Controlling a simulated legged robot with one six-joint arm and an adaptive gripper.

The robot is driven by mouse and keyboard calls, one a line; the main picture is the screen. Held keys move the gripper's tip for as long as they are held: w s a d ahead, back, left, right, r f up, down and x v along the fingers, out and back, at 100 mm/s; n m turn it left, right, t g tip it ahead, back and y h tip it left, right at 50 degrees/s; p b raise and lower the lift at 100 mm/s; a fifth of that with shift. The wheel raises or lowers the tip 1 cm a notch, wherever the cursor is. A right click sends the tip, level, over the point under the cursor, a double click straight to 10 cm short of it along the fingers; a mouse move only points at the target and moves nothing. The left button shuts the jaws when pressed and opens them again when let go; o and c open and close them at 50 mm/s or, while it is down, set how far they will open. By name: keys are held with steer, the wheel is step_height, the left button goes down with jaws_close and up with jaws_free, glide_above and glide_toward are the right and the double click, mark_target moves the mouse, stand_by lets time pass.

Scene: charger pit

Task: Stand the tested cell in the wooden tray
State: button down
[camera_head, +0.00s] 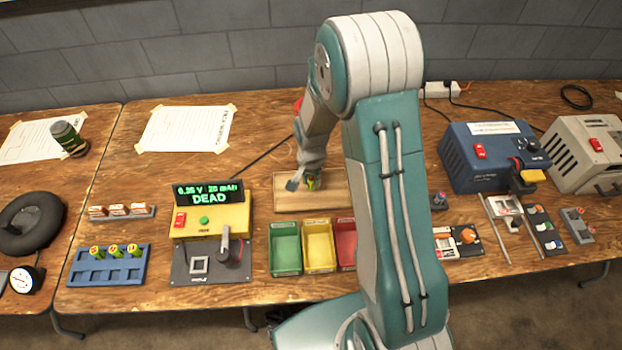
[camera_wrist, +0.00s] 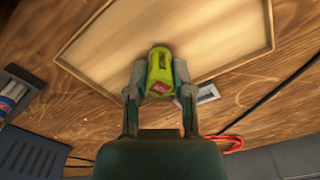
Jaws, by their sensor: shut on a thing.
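The shallow wooden tray (camera_head: 290,203) lies at the back of the table, behind the coloured bins. My gripper (camera_head: 304,184) is over it, shut on a yellow-green cell (camera_head: 312,181), which my fingers partly hide. In the wrist view the fingers (camera_wrist: 160,80) pinch the cell (camera_wrist: 160,66) from both sides, and a red mark shows on it. The tray (camera_wrist: 247,28) shows in the wrist view with bare floor and a raised rim; the cell overlaps its edge there. I cannot tell whether the cell touches the tray floor. The tester display (camera_head: 208,192) reads "DEAD".
Green (camera_head: 285,249), yellow (camera_head: 318,246) and red (camera_head: 345,243) bins stand in front of the tray. A blue rack (camera_head: 82,278) with yellow-green cells is at the left. A blue charger box (camera_head: 480,160) stands at the right. A black cable runs behind the tester.

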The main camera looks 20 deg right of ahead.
steer(key=shift+f, duration=0.8)
stand_by(0.9)
steer(key=shift+c, duration=2)
jaws_free()
steer(key=shift+r, duration=0.15)
steer(key=shift+r, duration=3.4)
